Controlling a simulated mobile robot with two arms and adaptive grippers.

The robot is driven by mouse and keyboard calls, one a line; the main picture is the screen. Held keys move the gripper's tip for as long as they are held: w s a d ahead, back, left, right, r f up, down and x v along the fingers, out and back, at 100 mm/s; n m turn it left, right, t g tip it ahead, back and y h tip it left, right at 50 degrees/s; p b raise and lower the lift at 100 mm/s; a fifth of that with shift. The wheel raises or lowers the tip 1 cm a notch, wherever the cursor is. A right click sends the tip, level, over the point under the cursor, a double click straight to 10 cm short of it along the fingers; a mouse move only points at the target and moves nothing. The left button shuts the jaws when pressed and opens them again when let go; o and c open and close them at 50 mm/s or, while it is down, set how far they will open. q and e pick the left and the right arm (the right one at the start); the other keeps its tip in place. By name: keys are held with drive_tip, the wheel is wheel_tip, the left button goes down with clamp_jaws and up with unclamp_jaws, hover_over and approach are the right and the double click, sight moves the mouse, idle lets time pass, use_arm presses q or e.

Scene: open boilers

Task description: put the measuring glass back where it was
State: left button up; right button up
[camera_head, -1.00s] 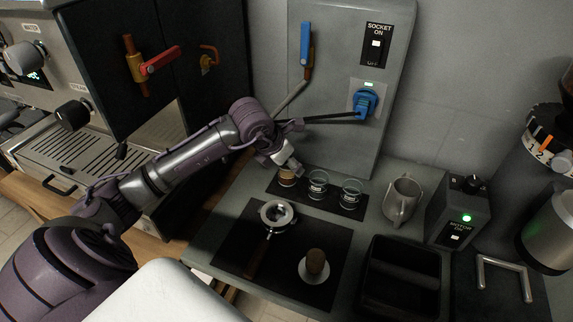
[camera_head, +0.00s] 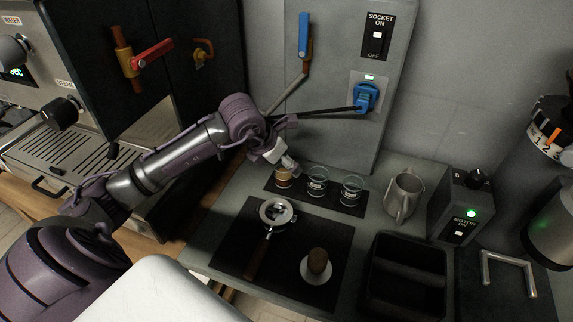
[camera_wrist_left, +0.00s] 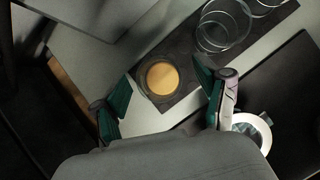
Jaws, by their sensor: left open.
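A measuring glass with brown liquid (camera_head: 283,179) stands upright at the left end of a narrow dark mat (camera_head: 330,201). Two empty measuring glasses, a middle one (camera_head: 317,182) and a right one (camera_head: 351,189), stand beside it in a row. My left gripper (camera_head: 288,165) is just above and behind the filled glass. In the left wrist view, its open fingers (camera_wrist_left: 166,96) spread to either side of the filled glass (camera_wrist_left: 161,77), which lies beyond the tips. I see no contact. My right gripper is not in view.
A portafilter (camera_head: 276,212) and a tamper (camera_head: 317,262) lie on a larger dark mat in front. A steel jug (camera_head: 404,194) stands right of the glasses, with a black knock box (camera_head: 405,277) nearer. A blue plug with a cable (camera_head: 366,97) is on the panel behind.

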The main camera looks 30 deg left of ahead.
use_arm(q)
drive_tip(key=v, duration=0.5)
drive_tip(key=shift+r, duration=0.1)
idle(0.4)
